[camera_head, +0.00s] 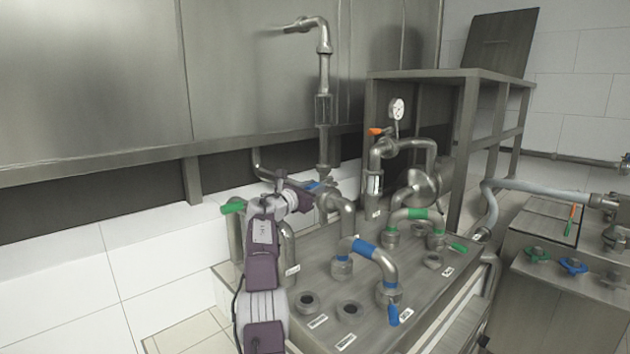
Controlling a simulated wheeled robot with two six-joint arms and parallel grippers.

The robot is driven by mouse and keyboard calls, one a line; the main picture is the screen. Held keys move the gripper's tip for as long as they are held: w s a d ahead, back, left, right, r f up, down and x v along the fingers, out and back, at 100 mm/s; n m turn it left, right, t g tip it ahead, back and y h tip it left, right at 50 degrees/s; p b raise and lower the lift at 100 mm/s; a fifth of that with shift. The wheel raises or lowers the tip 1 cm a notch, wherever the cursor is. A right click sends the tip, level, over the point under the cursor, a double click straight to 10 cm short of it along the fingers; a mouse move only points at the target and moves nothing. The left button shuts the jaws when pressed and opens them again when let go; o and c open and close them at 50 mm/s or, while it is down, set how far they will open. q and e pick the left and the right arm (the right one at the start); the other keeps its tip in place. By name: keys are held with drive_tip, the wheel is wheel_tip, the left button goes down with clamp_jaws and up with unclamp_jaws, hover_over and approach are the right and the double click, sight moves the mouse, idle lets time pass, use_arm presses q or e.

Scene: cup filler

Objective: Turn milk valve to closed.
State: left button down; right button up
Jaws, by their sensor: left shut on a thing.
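My left gripper (314,188) is at the end of my purple and white arm, beside the vertical steel pipe behind the machine's top. It is shut on a blue valve handle (325,184), of which only a small part shows between and past the fingers. The valve body under it is partly hidden by my gripper. I cannot read any label that names the milk valve. My right gripper is not in view.
A green handle (233,207) sticks out left of my wrist. A blue-banded pipe bend (370,250), a lower blue handle (393,315) and a green-banded bend (412,214) stand on the steel top. An orange handle (376,131) and a gauge (397,109) are behind.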

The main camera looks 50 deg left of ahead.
use_arm(q)
drive_tip(key=shift+a+f, duration=0.1)
drive_tip(key=shift+f, duration=0.15)
drive_tip(key=c, duration=1.2)
unclamp_jaws()
drive_tip(key=shift+s+r, duration=0.1)
wheel_tip(320, 180, up, 4)
drive_tip(key=p, duration=0.4)
drive_tip(key=shift+r, duration=0.1)
drive_tip(key=w+d+r, duration=0.1)
drive_tip(key=d+r, duration=0.1)
drive_tip(key=d, duration=0.1)
drive_tip(key=w+d+r+b, duration=0.1)
drive_tip(key=d+r, duration=0.1)
drive_tip(key=d, duration=0.2)
drive_tip(key=w+d+r+b, duration=0.1)
drive_tip(key=d+r, duration=0.1)
drive_tip(key=d, duration=0.2)
drive_tip(key=shift+w+r, duration=0.4)
